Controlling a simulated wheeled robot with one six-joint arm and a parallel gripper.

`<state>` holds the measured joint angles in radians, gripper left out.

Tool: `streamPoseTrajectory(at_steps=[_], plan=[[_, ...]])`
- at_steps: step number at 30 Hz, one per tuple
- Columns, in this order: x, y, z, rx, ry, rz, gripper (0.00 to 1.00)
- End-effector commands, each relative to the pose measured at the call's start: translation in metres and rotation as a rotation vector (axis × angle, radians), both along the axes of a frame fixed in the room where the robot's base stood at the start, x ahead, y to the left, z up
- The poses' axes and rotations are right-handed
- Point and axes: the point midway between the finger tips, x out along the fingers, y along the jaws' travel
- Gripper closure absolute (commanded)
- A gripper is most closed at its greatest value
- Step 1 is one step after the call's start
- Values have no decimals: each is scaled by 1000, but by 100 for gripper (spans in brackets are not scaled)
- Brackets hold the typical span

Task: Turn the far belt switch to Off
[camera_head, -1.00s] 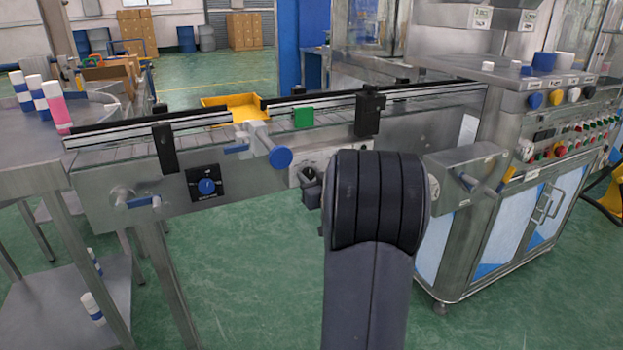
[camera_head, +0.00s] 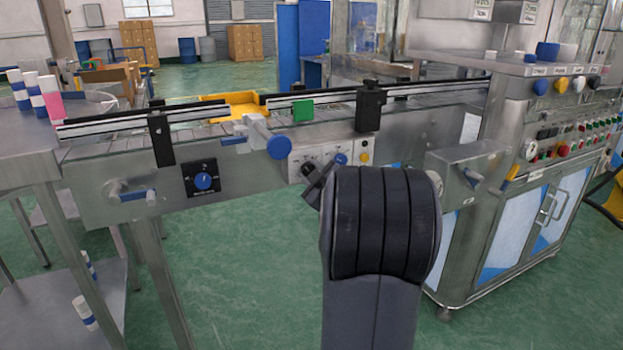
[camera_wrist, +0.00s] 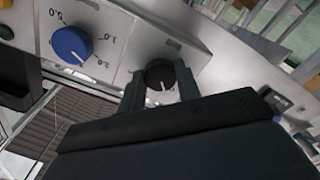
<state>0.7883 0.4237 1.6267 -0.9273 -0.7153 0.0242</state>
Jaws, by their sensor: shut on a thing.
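The belt switch is a black round knob (camera_wrist: 160,75) with a white pointer line, on a grey metal panel in the wrist view. My gripper (camera_wrist: 161,86) has one finger on each side of this knob and is shut on it. The pointer line faces toward the lower part of the wrist picture; its labels are not readable.
A blue numbered dial (camera_wrist: 72,45) sits beside the knob. Another blue switch on a black plate (camera_head: 203,180) is farther left on the conveyor side. A blue handwheel (camera_head: 279,147) sticks out left of the panel. A steel box (camera_head: 466,170) juts out to the right.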

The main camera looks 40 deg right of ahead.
Motion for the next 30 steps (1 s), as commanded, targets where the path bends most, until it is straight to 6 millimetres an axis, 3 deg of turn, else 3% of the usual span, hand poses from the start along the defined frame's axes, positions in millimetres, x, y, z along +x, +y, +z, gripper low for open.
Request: streamPoseTrajectory(at_steps=[9, 24, 25, 30], plan=[[0, 0, -1, -104, 26, 0, 91], [0, 0, -1, -121, 31, 1, 91], [0, 0, -1, -121, 31, 1, 66], [0, 0, -1, -120, 30, 0, 53]])
